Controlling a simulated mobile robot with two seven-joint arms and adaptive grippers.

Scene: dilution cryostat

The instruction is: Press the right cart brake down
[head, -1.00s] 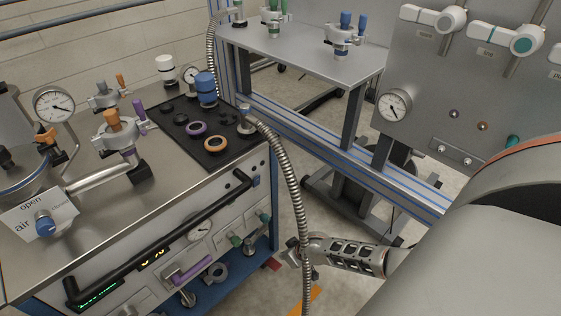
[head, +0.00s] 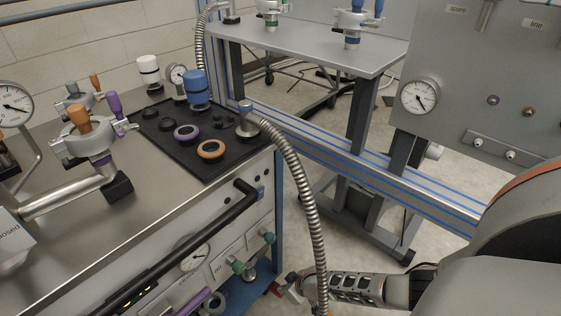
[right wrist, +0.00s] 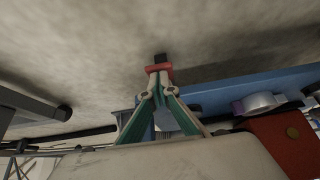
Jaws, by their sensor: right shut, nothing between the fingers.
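My right gripper (head: 287,285) is low beside the front right corner of the cart (head: 262,215), partly behind a ribbed metal hose. A small red piece, which looks like the right cart brake (head: 274,287), shows at the blue base, mostly hidden by the gripper. In the right wrist view my gripper (right wrist: 159,85) has its fingers closed together with nothing between them. A red piece with a black end (right wrist: 158,68) is right at the fingertips; I cannot tell whether they touch it. My left gripper is not in view.
The ribbed hose (head: 310,200) hangs down in front of my right forearm. The cart's black handle (head: 180,250) runs along its front. A blue-striped frame rail (head: 385,180) is behind. The right wrist view shows a larger red block (right wrist: 283,145) beside the blue base (right wrist: 240,92).

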